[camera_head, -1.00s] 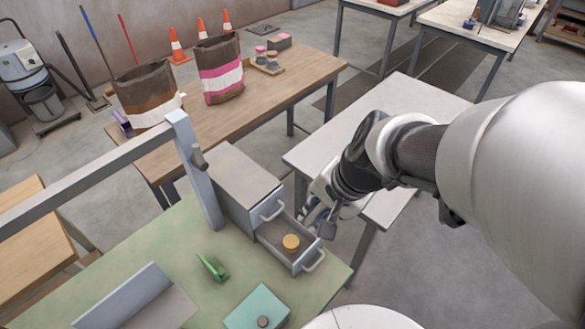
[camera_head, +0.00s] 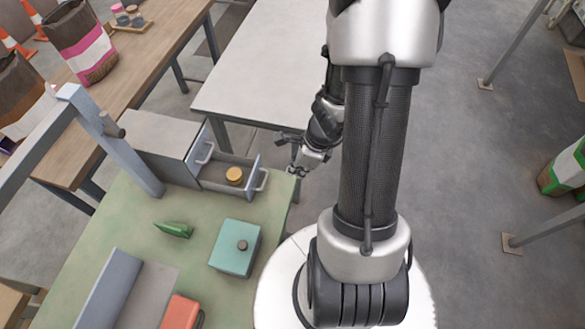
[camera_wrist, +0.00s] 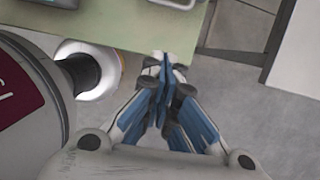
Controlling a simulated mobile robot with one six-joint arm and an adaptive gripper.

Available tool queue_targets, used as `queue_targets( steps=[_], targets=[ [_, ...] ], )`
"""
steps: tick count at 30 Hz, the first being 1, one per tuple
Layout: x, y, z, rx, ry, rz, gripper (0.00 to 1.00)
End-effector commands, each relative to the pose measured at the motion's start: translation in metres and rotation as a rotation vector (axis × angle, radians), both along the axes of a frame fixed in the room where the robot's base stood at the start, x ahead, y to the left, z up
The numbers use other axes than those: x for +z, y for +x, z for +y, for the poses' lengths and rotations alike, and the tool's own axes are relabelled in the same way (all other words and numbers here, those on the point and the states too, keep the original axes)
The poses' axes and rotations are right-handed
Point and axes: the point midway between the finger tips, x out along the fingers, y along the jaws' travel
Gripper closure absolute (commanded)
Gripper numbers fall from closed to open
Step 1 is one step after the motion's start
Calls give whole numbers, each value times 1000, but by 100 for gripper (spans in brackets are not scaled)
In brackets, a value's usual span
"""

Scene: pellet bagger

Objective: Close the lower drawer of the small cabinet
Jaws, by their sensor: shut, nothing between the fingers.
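The small grey cabinet (camera_head: 165,140) stands at the far edge of the green table. Its lower drawer (camera_head: 225,172) is pulled out to the right, with a round yellow-orange object (camera_head: 234,176) inside. The drawer's front handle (camera_head: 263,180) faces right. My gripper (camera_head: 294,170) is shut and empty, a little to the right of that handle and apparently apart from it. In the wrist view my gripper (camera_wrist: 164,62) has its blue-padded fingers together by the green table edge. A pale handle-like part shows at the top edge there, too cropped to identify surely.
A teal box (camera_head: 236,247), a green object (camera_head: 173,229) and a red object (camera_head: 182,312) sit on the green table (camera_head: 205,215). A grey post (camera_head: 115,145) stands left of the cabinet. A white-topped table (camera_head: 265,75) lies behind. Open floor is on the right.

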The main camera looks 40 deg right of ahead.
Motion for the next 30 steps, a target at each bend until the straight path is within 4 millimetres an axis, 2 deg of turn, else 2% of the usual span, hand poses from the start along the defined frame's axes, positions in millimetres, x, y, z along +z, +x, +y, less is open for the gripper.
queue_targets(
  steps=[1, 3, 11, 13, 18, 30],
  targets=[
    [-17, 2, 3, 2, 1, 1, 100],
    [-31, 6, 5, 2, 1, 1, 100],
    [-78, 16, 14, 4, 1, 0, 100],
    [-73, 28, 23, 11, -2, -1, 100],
    [-76, 41, 34, 8, -1, -1, 100],
    [-77, 46, 38, 5, 0, -2, 100]
  ],
)
